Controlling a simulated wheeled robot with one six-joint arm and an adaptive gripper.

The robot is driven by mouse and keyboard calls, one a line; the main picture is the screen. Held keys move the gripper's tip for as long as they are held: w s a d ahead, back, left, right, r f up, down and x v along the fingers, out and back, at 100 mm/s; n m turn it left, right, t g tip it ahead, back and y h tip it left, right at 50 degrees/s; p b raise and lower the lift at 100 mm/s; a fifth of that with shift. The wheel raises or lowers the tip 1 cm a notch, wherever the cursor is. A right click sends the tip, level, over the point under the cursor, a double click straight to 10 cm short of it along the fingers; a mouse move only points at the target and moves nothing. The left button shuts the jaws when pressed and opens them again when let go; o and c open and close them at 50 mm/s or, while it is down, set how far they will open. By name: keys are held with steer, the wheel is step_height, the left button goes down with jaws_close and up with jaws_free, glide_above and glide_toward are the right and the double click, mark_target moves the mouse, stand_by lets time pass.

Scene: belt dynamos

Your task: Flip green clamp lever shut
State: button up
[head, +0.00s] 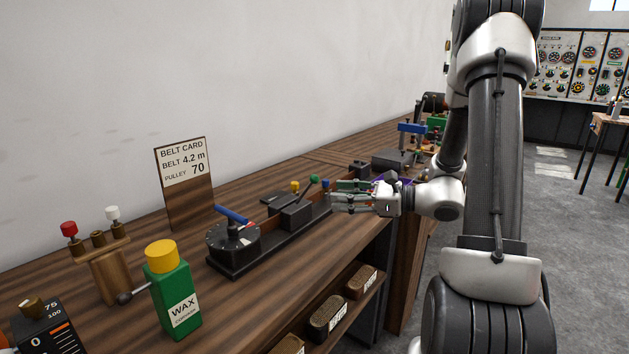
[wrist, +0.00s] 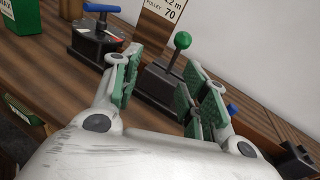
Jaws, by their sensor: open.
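The green clamp lever (head: 314,181) is a short dark rod with a green ball knob, rising at a slant from a black block (head: 296,216) on the bench. In the wrist view the green knob (wrist: 182,40) shows beyond my fingers, between their directions. My gripper (head: 336,196) is open and empty, just right of the lever in the head view. Its green-padded fingers (wrist: 161,88) are spread in the wrist view, with the black block (wrist: 160,87) showing between them. I see no clear contact between the fingers and the lever.
A round dial with a blue handle (head: 233,214) stands left on the same black rail. A yellow knob (head: 295,186) and a blue knob (head: 326,183) are close by. The belt card (head: 184,165) stands behind; a green wax bottle (head: 175,300) stands front left.

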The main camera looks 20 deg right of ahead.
mark_target(315, 179)
steer(key=shift+m+t, duration=0.7)
steer(key=shift+t, duration=0.1)
steer(key=w+a, duration=0.1)
steer(key=w, duration=0.1)
steer(key=w+a+r, duration=0.1)
steer(key=w+a, duration=0.1)
steer(key=w+a+r, duration=0.1)
steer(key=w+a, duration=0.1)
steer(key=w, duration=0.1)
steer(key=shift+a+r, duration=0.25)
steer(key=shift+s, duration=0.1)
jaws_close()
